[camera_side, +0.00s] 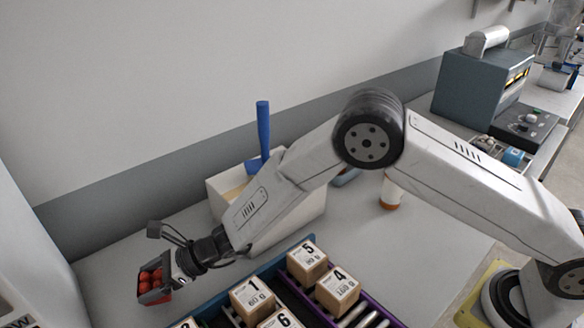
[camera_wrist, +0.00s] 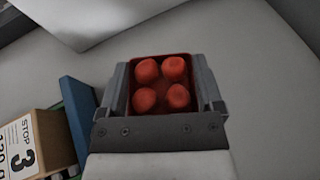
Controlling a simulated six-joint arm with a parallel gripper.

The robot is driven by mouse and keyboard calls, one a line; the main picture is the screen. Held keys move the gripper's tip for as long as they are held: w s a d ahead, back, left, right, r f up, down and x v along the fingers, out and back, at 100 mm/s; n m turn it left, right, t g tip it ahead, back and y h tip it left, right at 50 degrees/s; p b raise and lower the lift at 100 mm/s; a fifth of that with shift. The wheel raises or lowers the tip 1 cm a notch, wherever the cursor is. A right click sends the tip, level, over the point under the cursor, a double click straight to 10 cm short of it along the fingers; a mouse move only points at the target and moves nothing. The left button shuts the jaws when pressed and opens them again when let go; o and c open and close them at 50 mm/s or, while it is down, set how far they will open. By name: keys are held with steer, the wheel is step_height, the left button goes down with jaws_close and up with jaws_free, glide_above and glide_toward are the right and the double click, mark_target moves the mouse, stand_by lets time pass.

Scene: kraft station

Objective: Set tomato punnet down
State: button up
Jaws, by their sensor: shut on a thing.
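The tomato punnet (camera_side: 151,284) is a small dark red tray holding several red tomatoes. In the side view it is at the lower left, at the end of my arm. In the wrist view the punnet (camera_wrist: 161,112) sits between the two grey fingers. My gripper (camera_wrist: 163,95) is shut on it, one finger along each side. My gripper (camera_side: 163,280) also shows in the side view, above or at the grey table top (camera_side: 110,262). I cannot tell whether the punnet touches the table. Its underside is hidden.
A tray with numbered wooden blocks (camera_side: 252,300) stands right of my gripper; block 3 (camera_wrist: 35,143) and a blue wall (camera_wrist: 78,115) are close in the wrist view. A white box (camera_side: 222,190) with a blue-handled tool (camera_side: 263,130) stands behind.

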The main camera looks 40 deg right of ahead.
steer(key=shift+f, duration=1.4)
steer(key=shift+f, duration=0.1)
steer(key=o, duration=1)
steer(key=shift+o, duration=0.2)
steer(key=shift+s+d+r, duration=0.1)
steer(key=shift+d+r, duration=0.15)
steer(key=shift+d, duration=0.1)
steer(key=v, duration=1.1)
steer(key=shift+d+r, duration=0.1)
steer(key=shift+r, duration=0.05)
